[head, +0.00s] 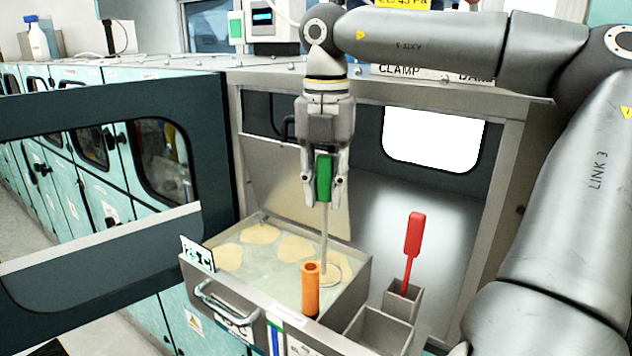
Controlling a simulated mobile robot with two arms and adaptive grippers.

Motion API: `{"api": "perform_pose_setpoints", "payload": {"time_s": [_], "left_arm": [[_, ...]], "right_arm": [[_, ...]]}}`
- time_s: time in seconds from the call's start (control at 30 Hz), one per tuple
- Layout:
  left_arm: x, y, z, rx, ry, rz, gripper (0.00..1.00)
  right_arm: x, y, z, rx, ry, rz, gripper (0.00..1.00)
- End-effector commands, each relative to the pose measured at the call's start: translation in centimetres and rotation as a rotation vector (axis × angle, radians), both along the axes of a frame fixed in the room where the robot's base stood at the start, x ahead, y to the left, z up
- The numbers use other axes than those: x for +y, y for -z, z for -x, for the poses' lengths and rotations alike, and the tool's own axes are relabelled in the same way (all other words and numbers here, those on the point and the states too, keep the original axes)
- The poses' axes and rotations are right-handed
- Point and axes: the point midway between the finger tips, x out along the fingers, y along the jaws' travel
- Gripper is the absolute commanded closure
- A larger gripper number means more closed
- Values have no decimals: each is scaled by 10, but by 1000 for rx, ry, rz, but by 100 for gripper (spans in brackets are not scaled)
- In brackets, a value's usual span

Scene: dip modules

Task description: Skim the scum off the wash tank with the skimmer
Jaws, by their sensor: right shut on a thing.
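My right gripper (323,190) points down over the wash tank (363,275) and is shut on the green handle of the skimmer (324,228). The skimmer hangs nearly upright. Its round end is down at the liquid near the tank's front right, partly hidden behind an orange cylinder. Several pale tan patches of scum (260,233) lie on the cloudy liquid, mostly in the back and left of the tank. I cannot tell whether the skimmer's end touches the liquid or holds scum. My left gripper is not in view.
The orange cylinder (310,290) stands at the tank's front. A red-handled tool (413,235) stands in a narrow metal holder to the right, beside an open metal bin (380,330). A label card (198,254) sits at the tank's left corner. An open door (215,150) is on the left.

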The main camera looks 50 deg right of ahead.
Motion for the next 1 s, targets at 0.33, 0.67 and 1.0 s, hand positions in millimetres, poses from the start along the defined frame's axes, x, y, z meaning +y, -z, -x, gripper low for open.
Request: {"api": "perform_pose_setpoints", "payload": {"time_s": [0.33, 0.67, 1.0], "left_arm": [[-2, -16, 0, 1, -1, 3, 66], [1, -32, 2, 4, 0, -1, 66], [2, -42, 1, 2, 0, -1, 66]], "right_arm": [[-10, -6, -24, -13, 11, 11, 96], [-12, -9, -43, -9, 6, 18, 96], [-17, -8, -65, -22, 4, 19, 96]]}}
